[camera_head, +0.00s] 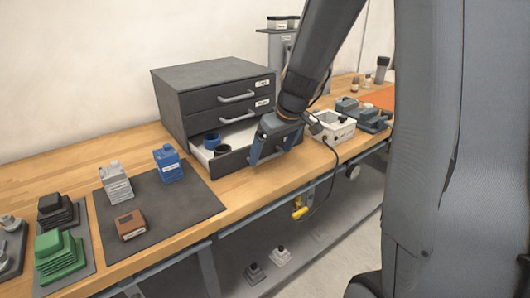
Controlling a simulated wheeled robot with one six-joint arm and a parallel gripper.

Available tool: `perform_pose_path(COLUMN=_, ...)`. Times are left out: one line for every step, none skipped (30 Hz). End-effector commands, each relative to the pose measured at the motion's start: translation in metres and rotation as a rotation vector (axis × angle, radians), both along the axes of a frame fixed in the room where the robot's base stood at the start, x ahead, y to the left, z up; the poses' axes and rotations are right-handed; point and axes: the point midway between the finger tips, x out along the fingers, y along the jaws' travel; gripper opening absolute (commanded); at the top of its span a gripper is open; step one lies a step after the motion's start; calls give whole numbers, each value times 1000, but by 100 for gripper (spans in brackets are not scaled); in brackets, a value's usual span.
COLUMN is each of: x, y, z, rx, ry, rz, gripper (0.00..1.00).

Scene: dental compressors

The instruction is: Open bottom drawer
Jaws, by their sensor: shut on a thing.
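A dark grey cabinet (210,82) with three drawers stands on the wooden bench against the wall. The bottom drawer (228,161) is pulled partly out, showing its white inside. A blue round item (211,139) and a dark round item (222,149) sit in it. My gripper (258,160) is at the right part of the bottom drawer's front, shut on its handle. The handle itself is hidden by my gripper. The top drawer (222,99) and middle drawer (232,117) are closed, each with a bar handle.
A white box (331,127) stands right of my gripper. A yellow-handled item (299,213) hangs below the bench edge.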

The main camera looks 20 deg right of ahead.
Motion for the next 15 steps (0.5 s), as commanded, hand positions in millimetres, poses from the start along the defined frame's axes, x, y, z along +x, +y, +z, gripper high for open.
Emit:
perform_pose_path(x=-3, y=-3, z=0, rx=-2, ry=-4, rz=-3, gripper=52)
perform_pose_path(x=-4, y=-4, z=0, rx=-3, ry=-4, rz=-4, gripper=52)
perform_pose_path(x=-6, y=-5, z=0, rx=-3, ry=-4, rz=-4, gripper=52)
perform_pose_path(x=-7, y=-6, z=0, rx=-3, ry=-3, rz=-4, gripper=52)
perform_pose_path(x=-8, y=-6, z=0, rx=-3, ry=-3, rz=-4, gripper=52)
perform_pose_path(x=-9, y=-6, z=0, rx=-2, ry=-3, rz=-3, gripper=52)
perform_pose_path(x=-9, y=-7, z=0, rx=-2, ry=-3, rz=-3, gripper=52)
perform_pose_path(x=-10, y=-7, z=0, rx=-2, ry=-3, rz=-3, gripper=52)
perform_pose_path(x=-10, y=-7, z=0, rx=-2, ry=-3, rz=-3, gripper=52)
perform_pose_path(x=-10, y=-7, z=0, rx=-2, ry=-2, rz=-4, gripper=52)
perform_pose_path(x=-10, y=-7, z=0, rx=-2, ry=-2, rz=-4, gripper=52)
perform_pose_path(x=-10, y=-7, z=0, rx=-3, ry=-3, rz=-5, gripper=52)
perform_pose_path(x=-10, y=-7, z=0, rx=-3, ry=-3, rz=-5, gripper=52)
perform_pose_path(x=-10, y=-7, z=0, rx=-3, ry=-3, rz=-5, gripper=52)
perform_pose_path(x=-10, y=-7, z=0, rx=-3, ry=-3, rz=-5, gripper=52)
